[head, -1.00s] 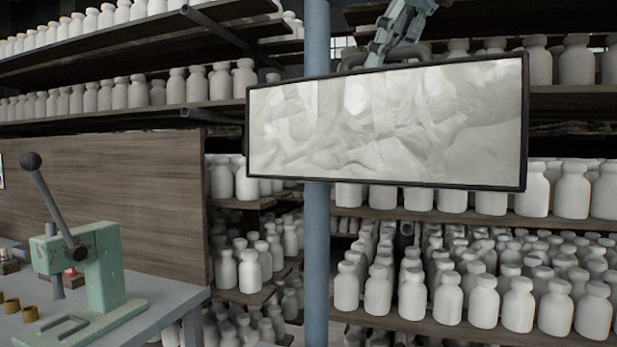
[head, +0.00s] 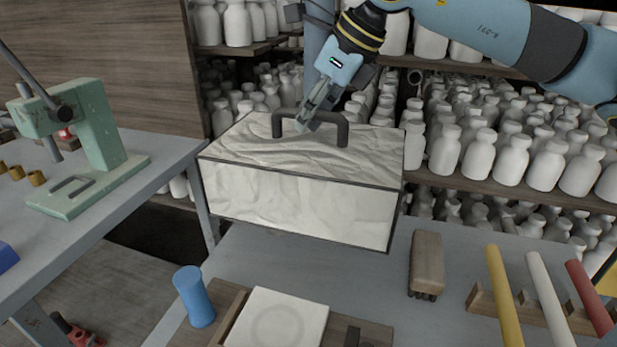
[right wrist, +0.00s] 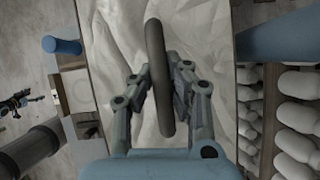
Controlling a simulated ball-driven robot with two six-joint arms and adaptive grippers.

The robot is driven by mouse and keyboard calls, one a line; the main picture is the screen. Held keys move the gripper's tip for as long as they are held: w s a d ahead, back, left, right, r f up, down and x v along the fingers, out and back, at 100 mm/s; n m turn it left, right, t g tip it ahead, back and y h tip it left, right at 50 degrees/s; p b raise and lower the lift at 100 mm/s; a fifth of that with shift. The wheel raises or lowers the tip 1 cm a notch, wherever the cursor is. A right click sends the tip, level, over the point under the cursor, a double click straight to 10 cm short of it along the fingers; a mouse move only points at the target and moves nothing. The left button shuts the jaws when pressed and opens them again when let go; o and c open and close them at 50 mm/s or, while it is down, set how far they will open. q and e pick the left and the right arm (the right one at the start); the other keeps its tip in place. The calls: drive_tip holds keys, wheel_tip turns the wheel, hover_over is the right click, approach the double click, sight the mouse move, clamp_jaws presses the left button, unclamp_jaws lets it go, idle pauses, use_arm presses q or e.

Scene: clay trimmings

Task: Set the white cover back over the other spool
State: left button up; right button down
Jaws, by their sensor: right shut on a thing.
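The white cover (head: 300,207) is a box with creased white faces, dark edges and a dark bar handle (head: 312,119) on top. My right gripper (head: 303,124) is shut on this handle, and the wrist view (right wrist: 161,88) shows its fingers on both sides of the bar. The cover is roughly level at the far side of the grey table (head: 330,285). No spool can be made out for sure; whatever is behind or under the cover is hidden. My left gripper is out of view.
A blue cylinder (head: 194,297), a white square slab (head: 278,320) and a wooden brush (head: 427,264) are near the cover. A rack with yellow (head: 504,295), white and red rods is at right. A green press (head: 85,140) stands left. Shelves of white bottles (head: 483,150) are behind.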

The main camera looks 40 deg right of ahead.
sight(309, 162)
wheel_tip(309, 162, down, 8)
drive_tip(key=shift+f, duration=0.15)
idle(0.3)
drive_tip(key=shift+f, duration=0.1)
drive_tip(key=c, duration=1.4)
unclamp_jaws()
